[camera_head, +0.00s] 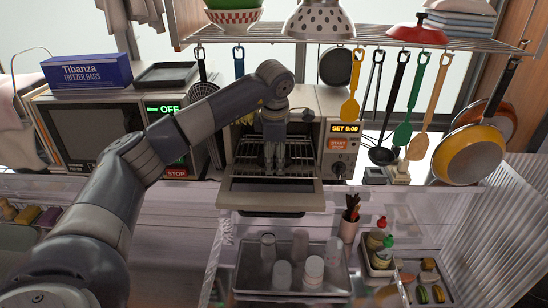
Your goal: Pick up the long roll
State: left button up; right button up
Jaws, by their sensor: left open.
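My left arm comes in from the left and bends down at the elbow. My left gripper (274,166) points down, open, at the mouth of the toaster oven (310,104), over its wire rack (254,172). The oven's door (270,193) is folded down open. I cannot make out a long roll; the gripper and arm cover part of the oven's inside. My right gripper is not in view.
A microwave (88,128) stands left of the oven, with a blue freezer-bag box (87,72) on top. Utensils hang at the right beside a yellow pan (468,154). A tray of cups (247,272) and sauce bottles (384,247) are in front.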

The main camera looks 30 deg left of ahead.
pick_arm(q)
jog(key=shift+f, duration=0.2)
jog(key=c, duration=1.2)
jog(key=shift+o, duration=0.2)
jog(key=shift+r, duration=0.2)
